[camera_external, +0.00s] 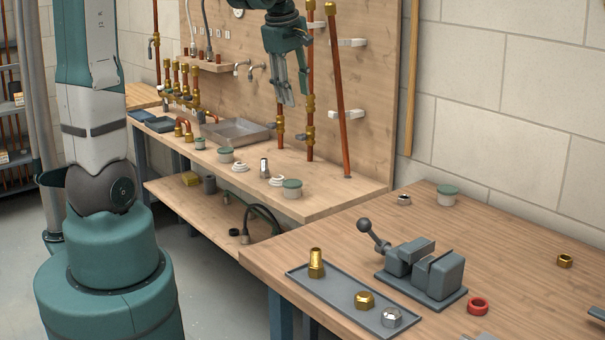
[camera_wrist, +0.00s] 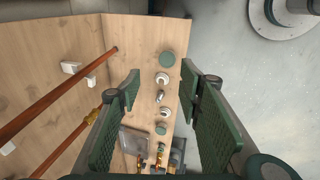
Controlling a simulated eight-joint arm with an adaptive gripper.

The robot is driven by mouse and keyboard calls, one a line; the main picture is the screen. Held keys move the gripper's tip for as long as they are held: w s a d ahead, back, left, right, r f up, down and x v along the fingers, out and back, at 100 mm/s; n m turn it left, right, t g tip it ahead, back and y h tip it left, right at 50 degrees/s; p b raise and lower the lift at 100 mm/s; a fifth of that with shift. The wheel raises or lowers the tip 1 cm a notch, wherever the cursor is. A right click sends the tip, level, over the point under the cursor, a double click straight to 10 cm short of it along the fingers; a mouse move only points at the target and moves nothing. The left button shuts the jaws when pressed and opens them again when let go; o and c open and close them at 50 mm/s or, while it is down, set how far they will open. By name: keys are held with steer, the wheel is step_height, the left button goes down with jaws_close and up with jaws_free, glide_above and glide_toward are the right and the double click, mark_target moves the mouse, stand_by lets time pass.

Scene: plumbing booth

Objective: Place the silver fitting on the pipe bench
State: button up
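The pipe bench (camera_external: 330,198) is the wooden bench with copper pipes behind it; it also shows in the wrist view (camera_wrist: 140,38). A silver fitting (camera_external: 264,167) stands upright on it among white rings and lidded tubs; it shows small in the wrist view (camera_wrist: 160,97). A silver hex fitting (camera_external: 391,317) sits at the near end of the grey tray on the front table. Which one the task means is unclear. My gripper (camera_external: 295,97) hangs above the pipe bench, open and empty, its fingers apart in the wrist view (camera_wrist: 160,82).
Copper pipes (camera_external: 343,120) stand along the back panel, close to my gripper. The grey tray (camera_external: 337,297) also holds two brass fittings. A vise (camera_external: 425,275), a red ring (camera_external: 478,305) and a lidded tub (camera_external: 447,196) stand on the front table. Its right part is mostly clear.

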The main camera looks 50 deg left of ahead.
steer(key=s+d+r+m+t+h, duration=0.1)
steer(key=s+d+m+t, duration=0.3)
steer(key=s+d+m, duration=1.4)
steer(key=s+d, duration=0.3)
steer(key=s, duration=0.1)
steer(key=shift+s+d+r+m, duration=0.15)
steer(key=shift+d+r+m, duration=0.15)
steer(key=shift+d, duration=0.1)
